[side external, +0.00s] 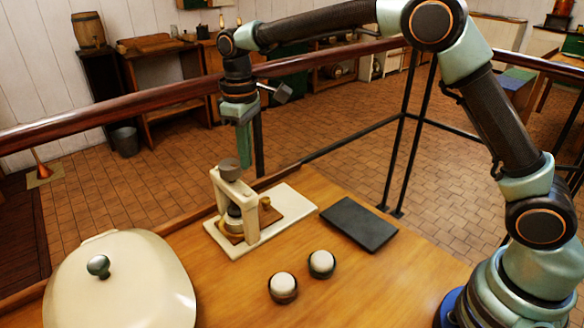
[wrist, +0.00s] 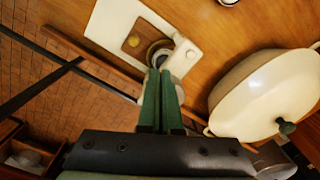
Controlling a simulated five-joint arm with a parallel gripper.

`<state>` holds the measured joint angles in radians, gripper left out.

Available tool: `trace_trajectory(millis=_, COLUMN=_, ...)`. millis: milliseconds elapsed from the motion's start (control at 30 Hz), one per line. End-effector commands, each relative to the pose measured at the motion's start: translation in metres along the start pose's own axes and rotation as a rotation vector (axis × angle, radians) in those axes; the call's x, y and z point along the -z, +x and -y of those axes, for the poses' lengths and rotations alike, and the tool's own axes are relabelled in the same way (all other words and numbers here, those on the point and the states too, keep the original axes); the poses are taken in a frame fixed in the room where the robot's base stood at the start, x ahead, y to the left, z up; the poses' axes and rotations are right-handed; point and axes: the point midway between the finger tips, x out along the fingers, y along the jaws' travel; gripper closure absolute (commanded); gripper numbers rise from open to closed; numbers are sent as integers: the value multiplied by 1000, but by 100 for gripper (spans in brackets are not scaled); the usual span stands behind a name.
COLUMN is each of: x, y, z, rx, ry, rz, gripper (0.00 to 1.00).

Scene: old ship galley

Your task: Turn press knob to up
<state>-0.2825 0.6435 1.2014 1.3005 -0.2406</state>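The press (side external: 250,205) is a cream upright frame on a pale base board (side external: 290,205). Its grey round press knob (side external: 229,168) sits on top. A dark and metal cup-like part stands inside the frame. In the wrist view the press frame (wrist: 184,58) shows just beyond my fingertips; the knob is not clearly made out there. My gripper (side external: 244,150) points down above the press, slightly right of the knob and apart from it in the side view. In the wrist view its green fingers (wrist: 161,72) lie together with nothing visible between them.
A large cream lidded pot (side external: 125,285) stands at the left, with a dark lid knob. Two small round white-topped pots (side external: 283,286) (side external: 321,263) are in front. A dark flat slab (side external: 358,224) lies right of the press. A railing (side external: 330,58) runs behind the table.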

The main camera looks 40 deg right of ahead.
Motion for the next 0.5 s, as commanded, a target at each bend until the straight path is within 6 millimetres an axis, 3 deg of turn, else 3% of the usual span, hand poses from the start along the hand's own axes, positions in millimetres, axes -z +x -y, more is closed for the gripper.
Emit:
trace_trajectory(millis=367, x=-6, y=-1, z=-3, rx=-2, ry=0, rz=-7, gripper=100)
trace_trajectory(millis=500, x=-5, y=-11, z=-3, rx=-2, ry=-1, rz=-8, gripper=100)
